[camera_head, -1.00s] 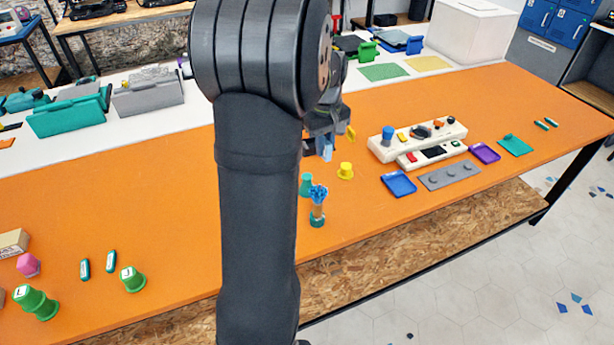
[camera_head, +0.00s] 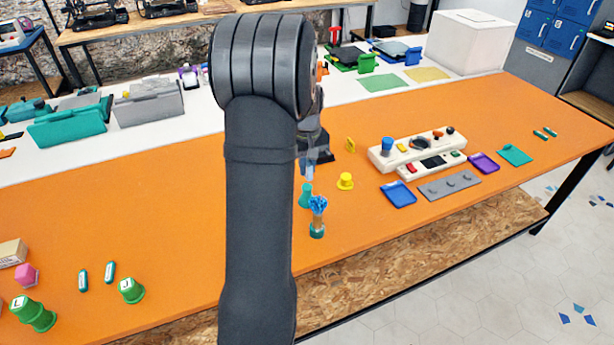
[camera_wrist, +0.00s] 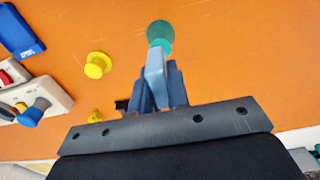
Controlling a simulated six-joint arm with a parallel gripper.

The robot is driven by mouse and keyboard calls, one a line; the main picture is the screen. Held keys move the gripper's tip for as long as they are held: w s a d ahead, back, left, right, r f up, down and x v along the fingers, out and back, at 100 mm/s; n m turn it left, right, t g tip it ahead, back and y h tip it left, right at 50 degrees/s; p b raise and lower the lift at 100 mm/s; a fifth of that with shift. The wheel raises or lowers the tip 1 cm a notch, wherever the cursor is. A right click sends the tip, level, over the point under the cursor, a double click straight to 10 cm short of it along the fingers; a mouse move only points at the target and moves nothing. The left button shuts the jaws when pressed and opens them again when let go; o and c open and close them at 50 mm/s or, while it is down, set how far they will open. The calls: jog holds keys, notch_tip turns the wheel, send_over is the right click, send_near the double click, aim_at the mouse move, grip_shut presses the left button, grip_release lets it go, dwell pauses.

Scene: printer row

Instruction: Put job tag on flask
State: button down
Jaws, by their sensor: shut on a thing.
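A teal flask-like piece (camera_head: 306,196) stands on the orange bench in the head view, just below my gripper (camera_head: 308,170). It also shows in the wrist view (camera_wrist: 159,33), straight beyond the fingertips. My gripper (camera_wrist: 158,78) is shut on a light blue slim piece (camera_wrist: 155,68), perhaps the job tag, whose tip overlaps the teal piece in that view. I cannot tell whether they touch. My arm hides part of the bench.
A white console (camera_head: 385,160) and blue tray (camera_head: 399,194) lie further right.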

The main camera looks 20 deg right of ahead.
jog(key=shift+f, duration=2)
jog(key=shift+f, duration=0.1)
jog(key=c, duration=1.4)
grip_release()
jog(key=shift+f, duration=0.1)
notch_tip(320, 180, up, 12)
jog(key=shift+r, duration=0.2)
jog(key=shift+f, duration=0.1)
